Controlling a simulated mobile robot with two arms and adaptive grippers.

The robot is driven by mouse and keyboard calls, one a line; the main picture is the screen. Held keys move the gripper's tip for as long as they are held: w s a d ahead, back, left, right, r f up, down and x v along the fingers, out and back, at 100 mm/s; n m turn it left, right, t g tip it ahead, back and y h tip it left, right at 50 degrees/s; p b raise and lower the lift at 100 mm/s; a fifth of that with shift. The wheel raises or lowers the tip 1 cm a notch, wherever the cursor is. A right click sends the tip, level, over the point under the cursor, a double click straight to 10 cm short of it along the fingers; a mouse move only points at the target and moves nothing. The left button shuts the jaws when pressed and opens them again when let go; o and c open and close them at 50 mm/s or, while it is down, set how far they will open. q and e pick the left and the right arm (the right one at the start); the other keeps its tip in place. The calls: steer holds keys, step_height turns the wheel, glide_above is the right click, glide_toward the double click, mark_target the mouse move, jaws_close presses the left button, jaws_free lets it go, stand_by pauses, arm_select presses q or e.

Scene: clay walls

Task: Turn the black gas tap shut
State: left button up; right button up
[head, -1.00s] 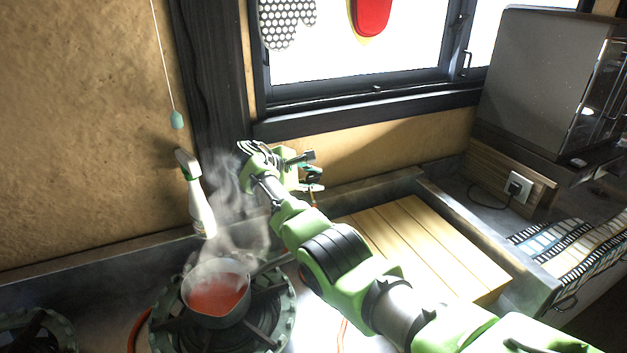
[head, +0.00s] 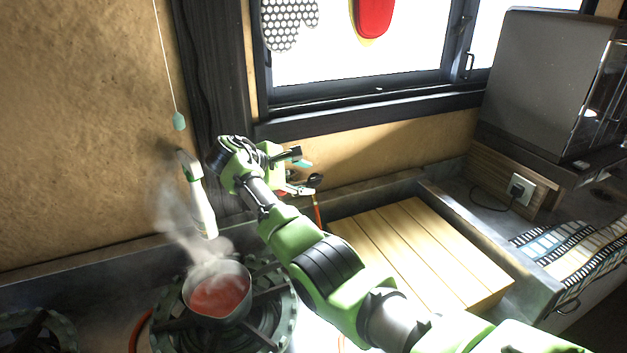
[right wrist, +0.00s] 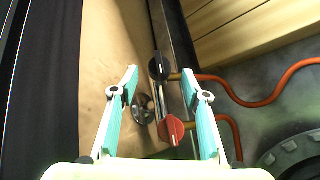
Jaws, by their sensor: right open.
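The black gas tap (right wrist: 159,67) is a round knob with a pale line, on a pipe by the clay wall in the right wrist view. It also shows small in the head view (head: 315,181), beside my gripper. My right gripper (right wrist: 159,74) is open, with its fingertips either side of the black tap in the picture; I see no contact. It also shows in the head view (head: 302,175). A red tap (right wrist: 171,131) sits lower between the fingers, with a round metal fitting left of it. My left gripper is not in view.
Orange hoses (right wrist: 255,101) run right from the taps. A steaming pot of red liquid (head: 218,293) stands on a burner, with a spray bottle (head: 201,205) behind it. A slatted wooden board (head: 425,255) lies right of my arm.

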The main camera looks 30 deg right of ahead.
steer(key=v, duration=0.6)
steer(key=shift+a, duration=0.2)
steer(key=shift+s+r, duration=0.1)
